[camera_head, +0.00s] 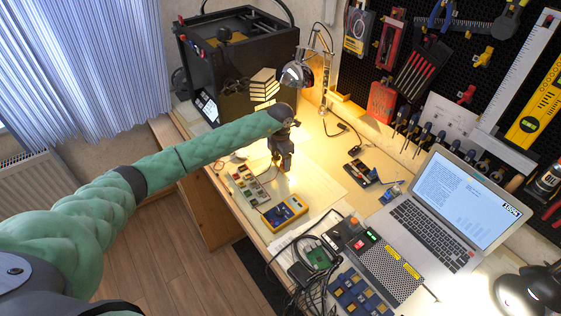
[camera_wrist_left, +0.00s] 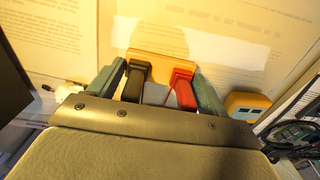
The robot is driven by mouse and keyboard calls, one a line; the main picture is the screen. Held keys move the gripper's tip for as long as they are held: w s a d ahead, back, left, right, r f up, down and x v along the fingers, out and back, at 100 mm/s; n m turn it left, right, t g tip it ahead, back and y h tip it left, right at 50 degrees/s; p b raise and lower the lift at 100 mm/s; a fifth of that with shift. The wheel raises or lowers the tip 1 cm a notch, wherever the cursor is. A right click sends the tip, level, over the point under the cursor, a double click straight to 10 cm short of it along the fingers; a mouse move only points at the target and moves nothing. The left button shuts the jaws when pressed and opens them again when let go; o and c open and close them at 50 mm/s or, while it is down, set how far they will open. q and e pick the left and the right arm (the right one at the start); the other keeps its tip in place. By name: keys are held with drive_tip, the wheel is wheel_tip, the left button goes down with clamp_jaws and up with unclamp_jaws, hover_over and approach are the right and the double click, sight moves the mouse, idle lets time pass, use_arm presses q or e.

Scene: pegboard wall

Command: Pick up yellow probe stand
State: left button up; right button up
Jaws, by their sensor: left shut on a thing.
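The yellow probe stand (camera_wrist_left: 165,66) shows in the left wrist view as an orange-yellow block between my fingers. A black probe (camera_wrist_left: 137,80) and a red probe (camera_wrist_left: 183,88) sit in it side by side. My left gripper (camera_wrist_left: 157,88) is shut on the stand, with one grey-green finger on each side. In the head view my left gripper (camera_head: 283,165) points down over the lit part of the bench; it hides the stand there. I cannot tell whether the stand touches the bench. My right gripper is not in view.
A yellow multimeter (camera_head: 285,212) lies close by on the bench, nearer the front edge. A component tray (camera_head: 249,186) lies to its left. A desk lamp (camera_head: 298,75) stands behind my gripper. A laptop (camera_head: 440,215) and cables (camera_head: 312,285) crowd the right.

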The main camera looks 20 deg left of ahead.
use_arm(q)
drive_tip(key=shift+r, duration=0.65)
drive_tip(key=shift+d+r, duration=0.25)
drive_tip(key=shift+r, duration=0.05)
drive_tip(key=s+d+r+p, duration=0.1)
drive_tip(key=s+d+r, duration=0.2)
drive_tip(key=d+r, duration=0.3)
drive_tip(key=d, duration=0.4)
drive_tip(key=shift+d+r+p, duration=0.3)
drive_tip(key=shift+d+p, duration=0.1)
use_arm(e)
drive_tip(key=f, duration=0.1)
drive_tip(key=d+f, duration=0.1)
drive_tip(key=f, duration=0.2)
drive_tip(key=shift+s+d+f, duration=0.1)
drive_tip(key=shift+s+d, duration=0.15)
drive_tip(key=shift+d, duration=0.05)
